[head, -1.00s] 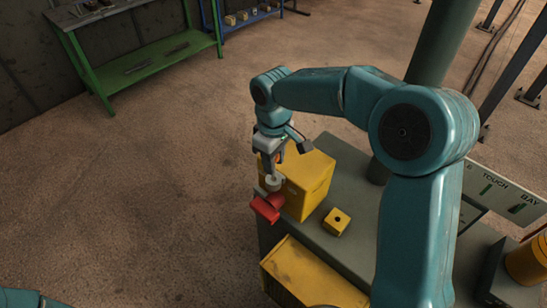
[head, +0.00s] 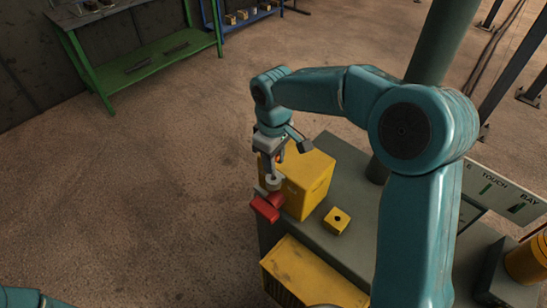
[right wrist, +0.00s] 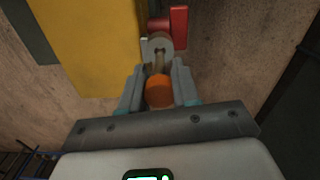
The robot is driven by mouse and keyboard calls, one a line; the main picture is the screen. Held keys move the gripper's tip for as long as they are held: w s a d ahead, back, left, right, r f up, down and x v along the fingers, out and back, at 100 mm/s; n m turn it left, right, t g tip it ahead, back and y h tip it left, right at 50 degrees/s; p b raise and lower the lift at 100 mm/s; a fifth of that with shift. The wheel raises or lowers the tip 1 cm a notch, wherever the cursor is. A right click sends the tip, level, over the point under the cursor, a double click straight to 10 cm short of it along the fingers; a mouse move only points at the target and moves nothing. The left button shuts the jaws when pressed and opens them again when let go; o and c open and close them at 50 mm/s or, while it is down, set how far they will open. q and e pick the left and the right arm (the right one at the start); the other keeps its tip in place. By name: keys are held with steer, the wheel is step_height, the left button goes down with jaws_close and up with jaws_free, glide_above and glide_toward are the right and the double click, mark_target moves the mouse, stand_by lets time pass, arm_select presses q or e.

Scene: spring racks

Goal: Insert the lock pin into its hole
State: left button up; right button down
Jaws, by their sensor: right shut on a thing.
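My right gripper (right wrist: 158,88) is shut on the lock pin, whose orange knob (right wrist: 159,91) sits between the fingers. The pin's tan shaft (right wrist: 159,65) points away from the gripper to a grey ring (right wrist: 158,46) beside a red lever-like part (right wrist: 179,27). I cannot tell whether the tip is in the ring's hole or only over it. In the head view my right gripper (head: 272,160) is directly above the grey ring (head: 273,183) and red part (head: 266,207), at the left side of the yellow box (head: 308,180). My left gripper is out of frame.
The yellow box stands on a grey bench (head: 365,236). A small yellow block with a dark hole (head: 337,220) lies in front of it. A yellow crate (head: 312,277) is below, near the front. The floor to the left is open, with a green workbench (head: 150,60) far back.

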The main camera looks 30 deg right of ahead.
steer(key=shift+f+b, duration=1.8)
steer(key=shift+f, duration=0.65)
steer(key=c, duration=0.8)
jaws_free()
steer(key=shift+o, duration=0.2)
step_height(320, 180, up, 16)
steer(key=shift+r, duration=0.25)
